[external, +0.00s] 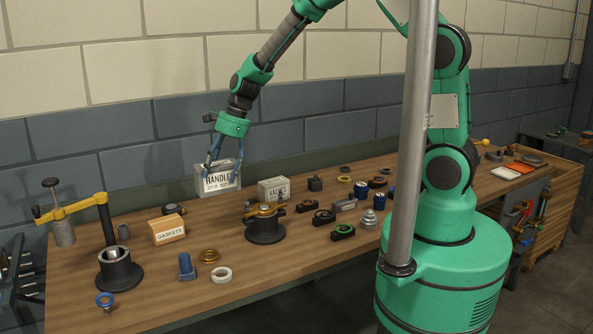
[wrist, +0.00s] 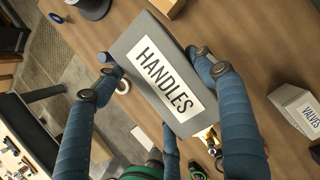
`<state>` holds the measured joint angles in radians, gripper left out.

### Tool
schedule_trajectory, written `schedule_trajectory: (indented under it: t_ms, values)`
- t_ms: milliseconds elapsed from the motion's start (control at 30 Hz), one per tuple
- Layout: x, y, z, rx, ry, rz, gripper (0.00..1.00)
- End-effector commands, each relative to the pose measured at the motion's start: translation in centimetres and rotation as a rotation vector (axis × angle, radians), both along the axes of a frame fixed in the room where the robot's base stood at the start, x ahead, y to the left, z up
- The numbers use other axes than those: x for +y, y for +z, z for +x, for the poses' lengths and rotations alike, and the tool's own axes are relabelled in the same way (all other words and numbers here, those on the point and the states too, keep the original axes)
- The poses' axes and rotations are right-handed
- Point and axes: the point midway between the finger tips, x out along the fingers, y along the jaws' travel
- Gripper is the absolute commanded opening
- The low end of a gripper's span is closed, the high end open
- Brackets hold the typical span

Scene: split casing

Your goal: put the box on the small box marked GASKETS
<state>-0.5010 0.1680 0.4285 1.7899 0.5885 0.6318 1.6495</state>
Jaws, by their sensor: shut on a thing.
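The box in my gripper is grey with a white label reading HANDLES (external: 219,180). It fills the middle of the wrist view (wrist: 140,60), tilted there. My gripper (external: 224,160) is shut on this box, with blue fingers on either side of it, and holds it above the bench. The small box marked GASKETS (external: 167,230) is orange-tan with a white label and sits on the bench, lower and to the left of the held box in the external view. Its top looks bare. In the wrist view, a tan edge at the top right (wrist: 170,5) may be this box.
A grey VALVES box (external: 273,190) stands right of the held box. A black clamp stand (external: 265,228) and a stand with a yellow arm (external: 119,270) flank the GASKETS box. A blue part (external: 187,267) and rings (external: 221,274) lie in front.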

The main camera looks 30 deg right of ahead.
Motion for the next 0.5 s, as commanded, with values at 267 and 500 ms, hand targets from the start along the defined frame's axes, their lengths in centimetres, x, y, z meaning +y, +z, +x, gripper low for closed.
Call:
schedule_trajectory:
  t_ms: [267, 500]
  values:
    - [5.6, 0.2, -3.3, -0.002, 0.031, 0.001, 0.20]
    - [6.9, -2.1, -4.3, -0.001, 0.035, 0.000, 0.20]
